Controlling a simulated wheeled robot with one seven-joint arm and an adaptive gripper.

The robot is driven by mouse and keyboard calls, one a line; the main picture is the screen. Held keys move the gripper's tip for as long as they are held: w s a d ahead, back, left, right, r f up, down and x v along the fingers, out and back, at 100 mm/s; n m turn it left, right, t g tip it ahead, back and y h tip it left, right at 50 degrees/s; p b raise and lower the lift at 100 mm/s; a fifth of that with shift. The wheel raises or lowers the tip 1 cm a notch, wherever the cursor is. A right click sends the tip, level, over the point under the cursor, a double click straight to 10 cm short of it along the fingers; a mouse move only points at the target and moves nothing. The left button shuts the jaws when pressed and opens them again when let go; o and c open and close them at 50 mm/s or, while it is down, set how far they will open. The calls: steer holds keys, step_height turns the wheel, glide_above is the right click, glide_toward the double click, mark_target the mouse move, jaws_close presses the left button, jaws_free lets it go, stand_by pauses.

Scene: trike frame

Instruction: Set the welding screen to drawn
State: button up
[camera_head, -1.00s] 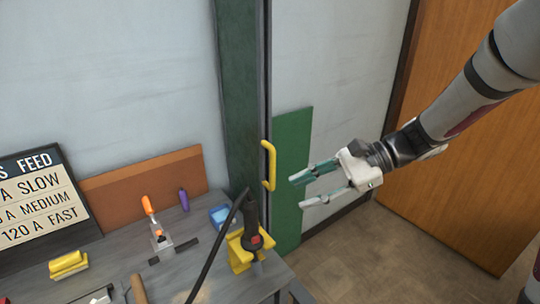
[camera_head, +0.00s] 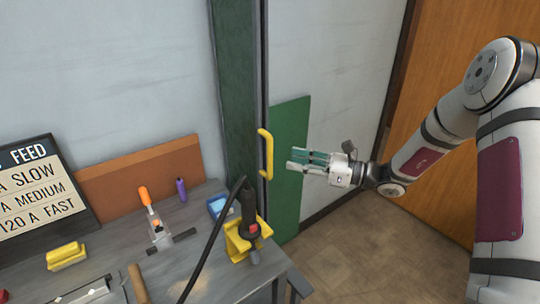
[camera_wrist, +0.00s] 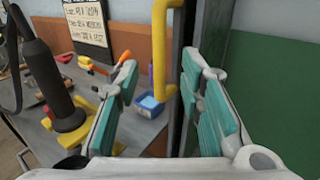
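The welding screen (camera_head: 238,100) shows as a dark green upright panel, gathered narrow against the wall behind the bench. A yellow handle (camera_head: 267,154) stands upright on its right edge. In the wrist view the yellow handle (camera_wrist: 165,45) is ahead, in line with the gap between the fingers. My gripper (camera_head: 291,160) is open and empty, just right of the handle and apart from it. In the wrist view my gripper (camera_wrist: 168,85) has its teal-padded fingers spread wide. The depth left between fingertips and handle is hard to judge.
A black torch (camera_head: 249,215) in a yellow holder (camera_head: 234,246) stands on the bench's right end, with a dark cable. A blue box (camera_head: 219,206) sits behind it. A green panel (camera_head: 289,165) leans on the wall. Floor (camera_head: 345,248) right of the bench is clear.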

glide_above(270, 174)
steer(key=shift+w, duration=0.45)
jaws_close()
